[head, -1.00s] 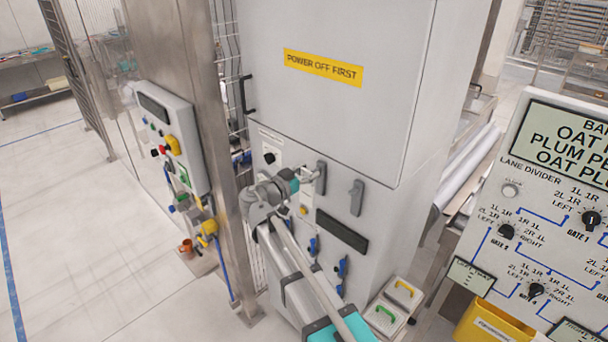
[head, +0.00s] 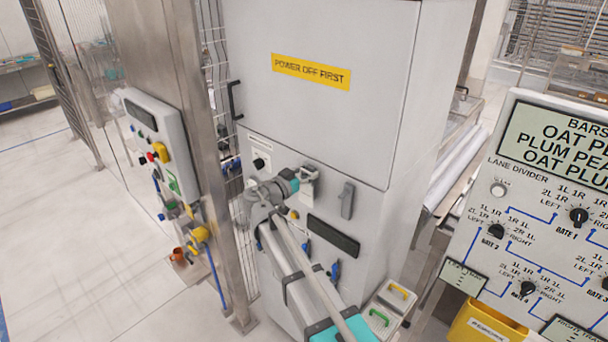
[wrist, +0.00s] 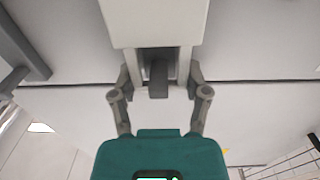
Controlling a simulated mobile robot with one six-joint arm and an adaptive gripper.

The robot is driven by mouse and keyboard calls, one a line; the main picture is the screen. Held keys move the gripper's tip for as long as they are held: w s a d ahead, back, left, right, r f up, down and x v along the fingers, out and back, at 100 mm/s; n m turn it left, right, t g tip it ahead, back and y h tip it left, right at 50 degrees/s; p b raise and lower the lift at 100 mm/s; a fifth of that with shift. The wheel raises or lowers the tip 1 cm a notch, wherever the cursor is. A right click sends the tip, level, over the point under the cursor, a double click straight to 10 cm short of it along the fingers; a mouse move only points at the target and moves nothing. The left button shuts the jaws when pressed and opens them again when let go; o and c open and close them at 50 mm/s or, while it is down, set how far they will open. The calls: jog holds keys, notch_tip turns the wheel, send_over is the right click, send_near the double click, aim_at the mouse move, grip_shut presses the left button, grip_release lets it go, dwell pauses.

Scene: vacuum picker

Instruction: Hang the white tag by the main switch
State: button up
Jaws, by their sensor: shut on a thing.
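My gripper (wrist: 158,88) is at the front of the grey cabinet (head: 320,120), just below the door seam. Its two fingers are shut on the white tag (wrist: 155,22), a pale piece with a slot at its near end. A short dark grey piece (wrist: 158,80) shows in that slot; I cannot tell whether it is a switch lever or touches the tag. In the head view the fingertips (head: 307,178) cover the spot. A grey switch handle (head: 347,200) stands just right of them; one also shows in the wrist view (wrist: 20,55).
A dark bar (head: 333,236) and blue-handled parts (head: 335,271) are lower on the cabinet. A yellow "POWER OFF FIRST" label (head: 311,71) is on its door. A post (head: 190,130) and control box (head: 160,140) stand left, a lane divider panel (head: 530,215) right.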

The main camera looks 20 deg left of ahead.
jog(key=shift+w+d+f, duration=0.1)
jog(key=shift+w+d, duration=0.05)
jog(key=shift+w, duration=0.1)
dwell(0.6)
jog(key=o, duration=1.2)
jog(key=shift+s, duration=0.2)
jog(key=v, duration=1.1)
jog(key=shift+s, duration=0.35)
